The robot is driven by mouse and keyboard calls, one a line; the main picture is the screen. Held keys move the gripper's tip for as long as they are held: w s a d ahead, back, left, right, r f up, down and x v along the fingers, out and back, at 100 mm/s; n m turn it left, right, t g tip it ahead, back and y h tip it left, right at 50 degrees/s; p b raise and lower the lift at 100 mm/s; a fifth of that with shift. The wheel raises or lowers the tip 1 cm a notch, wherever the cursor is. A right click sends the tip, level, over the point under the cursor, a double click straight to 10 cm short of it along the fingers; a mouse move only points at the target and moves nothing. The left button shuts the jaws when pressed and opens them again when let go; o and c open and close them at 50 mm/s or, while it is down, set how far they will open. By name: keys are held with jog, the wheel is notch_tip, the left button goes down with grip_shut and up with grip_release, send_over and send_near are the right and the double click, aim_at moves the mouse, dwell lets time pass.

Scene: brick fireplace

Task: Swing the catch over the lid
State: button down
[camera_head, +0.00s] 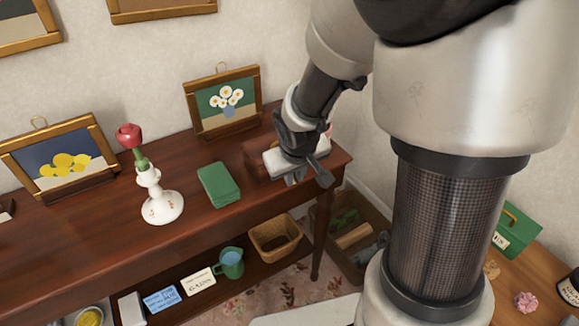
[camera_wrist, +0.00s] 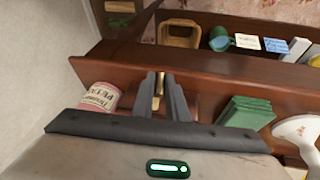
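A reddish-brown wooden box (camera_head: 257,163) stands at the right end of the console table, mostly hidden behind my gripper. My gripper (camera_head: 300,180) is low over that end of the table, in front of the box. In the wrist view its two dark fingers (camera_wrist: 166,90) are a small gap apart. A small brass-coloured piece (camera_wrist: 158,90) shows in the gap. It may be the catch, but I cannot tell whether the fingers touch it. The lid is not clearly visible in either view.
A green stack (camera_head: 219,184), a white candlestick (camera_head: 161,205) and framed pictures stand left of the gripper. A pink labelled tin (camera_wrist: 100,97) is close beside the fingers in the wrist view. The lower shelf holds a basket (camera_head: 275,237) and a green mug (camera_head: 230,262).

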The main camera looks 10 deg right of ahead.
aim_at(295, 182)
jog(key=shift+a+r+p, duration=0.15)
jog(key=shift+p, duration=0.2)
jog(key=g+p, duration=0.1)
jog(key=p, duration=0.2)
jog(key=r+g+h+p, duration=0.1)
jog(key=g+p, duration=0.1)
jog(key=p, duration=0.1)
jog(key=w+r+g+p, duration=0.1)
jog(key=g+p, duration=0.1)
jog(key=p, duration=0.1)
jog(key=shift+a+r+n+p, duration=0.25)
jog(key=shift+a+n+p, duration=0.05)
jog(key=shift+a+p, duration=0.1)
jog(key=g+p, duration=0.1)
jog(key=g+h+p, duration=0.1)
jog(key=p, duration=0.1)
jog(key=shift+w+a+r+g, duration=0.15)
jog(key=shift+w+g, duration=0.15)
jog(key=shift+w, duration=0.1)
